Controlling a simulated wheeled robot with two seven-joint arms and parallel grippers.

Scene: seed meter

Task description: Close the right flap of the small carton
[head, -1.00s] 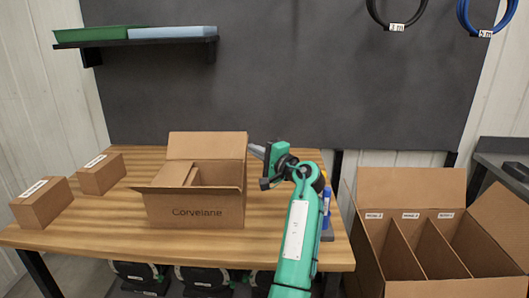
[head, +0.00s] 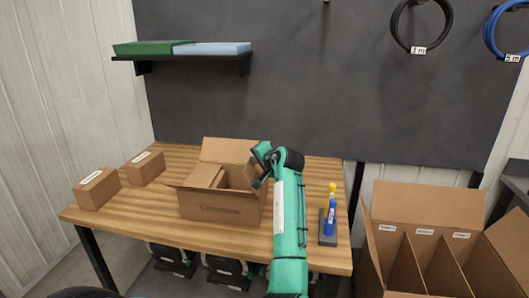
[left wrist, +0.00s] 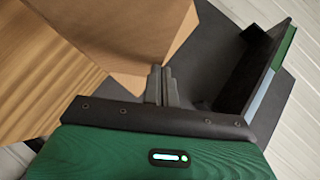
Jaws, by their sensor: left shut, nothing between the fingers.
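The small carton (head: 222,208), brown with "Corvelane" on its front, stands on the wooden table. Its back flap (head: 228,150) stands up, and a cardboard panel (head: 204,175) slopes over the left part of its opening. The right part of the opening looks dark and open. My left gripper (head: 257,183) is shut and empty at the carton's right edge; the arm hides much of that side, so I cannot tell how the right flap lies. In the left wrist view the closed fingers (left wrist: 162,86) are in front of a brown cardboard panel (left wrist: 125,30); contact is unclear. My right gripper is not in view.
Two small labelled boxes (head: 97,188) (head: 146,167) stand at the table's left. A holder with a blue and yellow bottle (head: 331,212) stands at its right. A large divided carton (head: 428,205) is right of the table. A shelf (head: 185,57) hangs behind.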

